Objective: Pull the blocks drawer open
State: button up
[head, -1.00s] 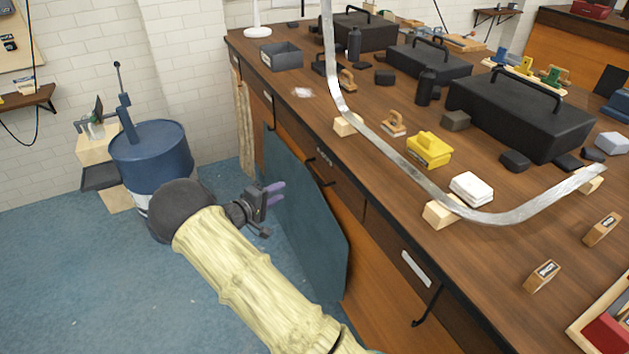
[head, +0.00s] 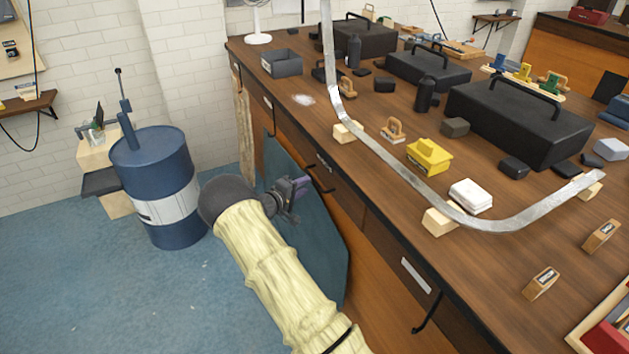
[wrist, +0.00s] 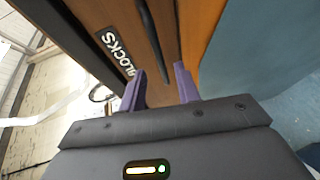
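The blocks drawer is a dark wooden front in the bench side, and its white BLOCKS label (wrist: 115,50) is readable in the wrist view. The drawer's dark bar handle (wrist: 150,35) runs down from the top edge, its lower end near the gap between my fingertips. The drawer looks closed.
A blue-grey panel (head: 318,245) leans against the bench front below the drawers. A blue drum (head: 158,172) stands on the floor at left. The bench top (head: 330,120) holds black toolboxes, a yellow block and a curved metal strip. Open floor lies left of my arm.

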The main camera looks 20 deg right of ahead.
aim_at(314, 179)
jog(key=x, duration=0.6)
jog(key=shift+d+f, duration=0.1)
grip_shut()
